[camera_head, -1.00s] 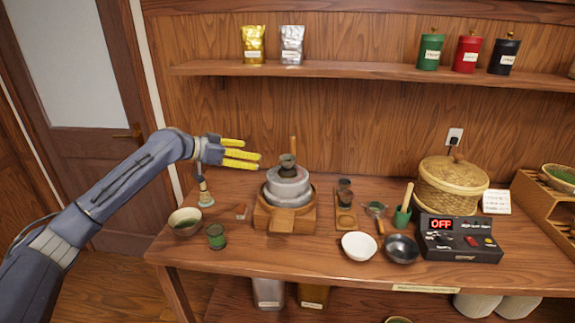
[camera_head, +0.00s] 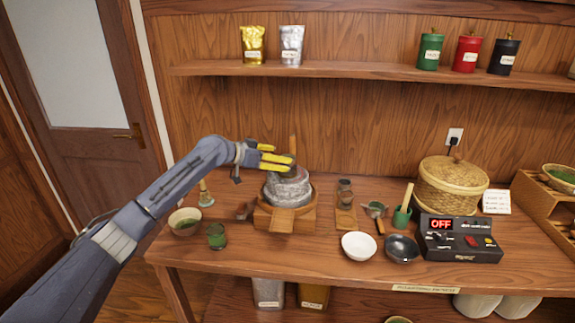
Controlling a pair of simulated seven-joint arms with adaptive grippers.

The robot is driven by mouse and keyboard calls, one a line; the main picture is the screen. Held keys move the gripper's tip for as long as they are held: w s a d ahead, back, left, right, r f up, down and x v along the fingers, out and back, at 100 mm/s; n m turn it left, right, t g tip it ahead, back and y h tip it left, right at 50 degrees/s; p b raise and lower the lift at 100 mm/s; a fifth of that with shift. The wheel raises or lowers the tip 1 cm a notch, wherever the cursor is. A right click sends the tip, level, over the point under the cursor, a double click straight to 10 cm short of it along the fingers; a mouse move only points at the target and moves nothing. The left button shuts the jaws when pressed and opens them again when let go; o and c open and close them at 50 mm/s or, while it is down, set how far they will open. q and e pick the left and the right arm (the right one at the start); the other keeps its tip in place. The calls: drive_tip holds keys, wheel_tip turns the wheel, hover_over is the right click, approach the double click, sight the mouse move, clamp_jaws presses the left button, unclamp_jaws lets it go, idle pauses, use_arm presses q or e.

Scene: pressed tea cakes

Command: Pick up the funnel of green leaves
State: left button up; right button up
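The funnel of green leaves (camera_head: 291,172) sits on top of the grey stone mill (camera_head: 287,190), beside the mill's upright wooden handle (camera_head: 293,146). It is now mostly hidden behind my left gripper's yellow fingers, and I cannot see the leaves. My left gripper (camera_head: 282,160) comes in from the left with its fingers level at the funnel's height. The fingers look spread, at or around the funnel; whether they touch it is not clear. My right gripper is not in view.
A bowl of green powder (camera_head: 185,221), a green jar (camera_head: 216,236) and a whisk (camera_head: 205,195) stand left of the mill. A white bowl (camera_head: 359,245), a dark bowl (camera_head: 402,248), a lidded basket (camera_head: 452,185) and a control box (camera_head: 458,240) stand right. The table front is clear.

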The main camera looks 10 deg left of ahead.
use_arm(q)
drive_tip(key=shift+x, duration=2.15)
drive_tip(key=shift+s, duration=0.1)
drive_tip(key=c, duration=1.5)
